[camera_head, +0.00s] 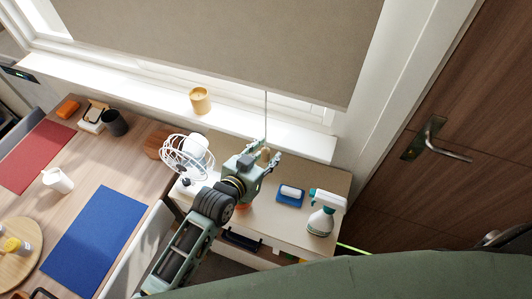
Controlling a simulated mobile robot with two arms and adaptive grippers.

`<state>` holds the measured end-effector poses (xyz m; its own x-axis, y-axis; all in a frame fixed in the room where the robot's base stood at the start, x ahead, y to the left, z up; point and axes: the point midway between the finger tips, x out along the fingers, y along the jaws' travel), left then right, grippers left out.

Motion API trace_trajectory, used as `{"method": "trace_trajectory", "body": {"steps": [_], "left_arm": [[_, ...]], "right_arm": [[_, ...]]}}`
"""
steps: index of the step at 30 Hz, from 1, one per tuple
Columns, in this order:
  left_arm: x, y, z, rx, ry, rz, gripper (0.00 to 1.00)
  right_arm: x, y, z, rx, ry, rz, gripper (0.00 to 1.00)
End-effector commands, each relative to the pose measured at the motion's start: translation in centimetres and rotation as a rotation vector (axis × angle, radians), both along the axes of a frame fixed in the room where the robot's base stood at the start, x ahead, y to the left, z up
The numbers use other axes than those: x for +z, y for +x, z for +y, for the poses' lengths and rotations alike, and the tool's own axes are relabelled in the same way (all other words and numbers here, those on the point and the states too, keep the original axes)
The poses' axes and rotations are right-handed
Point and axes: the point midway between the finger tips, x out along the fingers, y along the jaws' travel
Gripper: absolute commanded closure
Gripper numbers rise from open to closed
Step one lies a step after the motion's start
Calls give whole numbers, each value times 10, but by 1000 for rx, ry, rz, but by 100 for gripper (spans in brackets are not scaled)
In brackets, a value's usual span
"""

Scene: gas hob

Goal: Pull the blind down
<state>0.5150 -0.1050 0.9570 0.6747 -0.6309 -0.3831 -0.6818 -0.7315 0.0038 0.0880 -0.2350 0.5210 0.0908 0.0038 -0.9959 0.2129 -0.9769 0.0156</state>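The beige blind (230,40) covers the upper part of the window, with its lower edge above the white sill. A thin pull cord (266,118) hangs from that edge, right of its middle. My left gripper (266,154) is at the cord's lower end, above the light cabinet top. Its fingertips stand apart on either side of a small tan piece at the cord's end. I cannot tell whether they grip it. My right gripper is not in view.
A white fan (188,155) stands close left of my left gripper. A blue-and-white sponge (290,195) and a spray bottle (323,213) are to its right. A brown door (470,130) is at right.

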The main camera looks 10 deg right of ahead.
Motion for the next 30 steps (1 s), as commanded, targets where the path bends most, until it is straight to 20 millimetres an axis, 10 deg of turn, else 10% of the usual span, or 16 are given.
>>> {"method": "trace_trajectory", "body": {"steps": [8, 21, 30], "left_arm": [[-1, 1, -2, -1, 0, 0, 63], [-1, 1, -2, -1, 0, 2, 100], [-1, 0, -2, -1, -1, 3, 100]], "right_arm": [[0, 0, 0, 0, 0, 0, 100], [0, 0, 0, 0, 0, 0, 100], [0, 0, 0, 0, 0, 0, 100]]}}
